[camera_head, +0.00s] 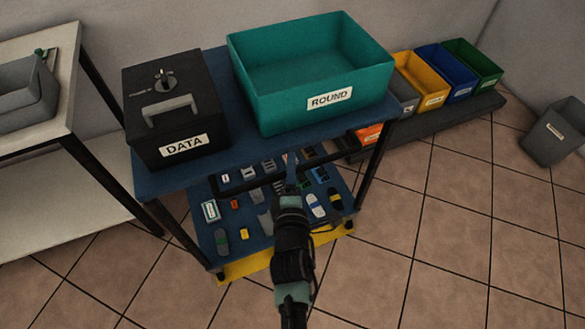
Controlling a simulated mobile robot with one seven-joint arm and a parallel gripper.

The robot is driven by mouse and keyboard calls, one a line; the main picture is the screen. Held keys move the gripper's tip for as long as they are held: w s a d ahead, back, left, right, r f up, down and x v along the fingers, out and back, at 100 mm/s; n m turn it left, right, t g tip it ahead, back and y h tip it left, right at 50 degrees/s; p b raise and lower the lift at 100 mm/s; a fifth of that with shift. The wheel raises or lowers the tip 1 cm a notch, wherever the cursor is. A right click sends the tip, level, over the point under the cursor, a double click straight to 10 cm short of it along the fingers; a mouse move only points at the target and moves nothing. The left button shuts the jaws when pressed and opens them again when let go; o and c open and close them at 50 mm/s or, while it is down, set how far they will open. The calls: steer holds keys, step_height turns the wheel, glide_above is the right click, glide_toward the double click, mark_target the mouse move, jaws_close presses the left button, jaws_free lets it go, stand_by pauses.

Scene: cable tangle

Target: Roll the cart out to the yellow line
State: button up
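The cart is blue with dark posts; its upper shelf (220,165) bears a black DATA box (210,110) and a teal ROUND bin (320,105). Its lower shelf (262,240) holds several small items. A yellow strip (238,268) shows along and just below the cart's front lower edge; I cannot tell how far it runs beneath the cart. My gripper (291,165) reaches from the bottom to the cart's front, beside a dark horizontal bar (240,186) below the upper shelf. Its fingers are small and partly merge with the bar, so contact and opening are unclear.
A pale shelf unit (50,135) with a grey bin (25,92) stands close on the left. Coloured bins, including a yellow one (420,82), line a low dark platform (440,120) behind right. A grey bin (555,132) sits far right. Tiled floor (430,250) is clear at front right.

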steer(key=shift+r, duration=0.1)
steer(key=v, duration=1.2)
steer(key=shift+s, duration=0.45)
